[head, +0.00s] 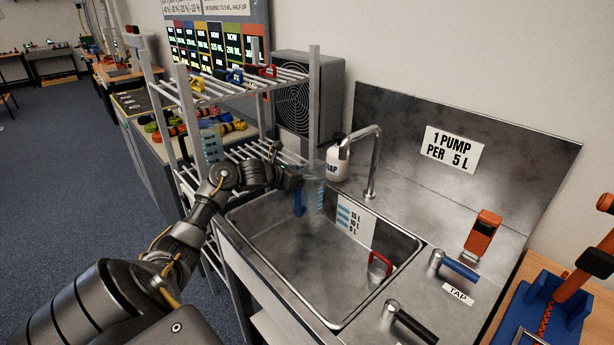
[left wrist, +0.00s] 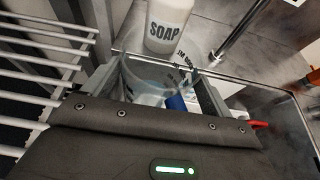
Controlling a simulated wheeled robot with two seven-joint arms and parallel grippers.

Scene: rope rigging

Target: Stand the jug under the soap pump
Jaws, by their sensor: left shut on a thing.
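A clear jug with blue level marks (head: 320,194) and a blue handle is in my left gripper (head: 304,177), over the back left part of the sink. In the left wrist view the jug (left wrist: 146,76) is between the two fingers, with its blue handle (left wrist: 177,104) toward the right finger. The white soap pump bottle (head: 338,163) stands on the ledge behind the sink, just beyond the jug. It also shows in the left wrist view (left wrist: 168,26), labelled SOAP. The jug's base is partly hidden. My right gripper is not in view.
The steel sink (head: 285,272) has a tall tap (head: 372,165) behind it and a red-handled item (head: 379,267) inside. A wire rack (head: 215,90) stands close on the left. Blue and black tap levers (head: 460,269) are at the right.

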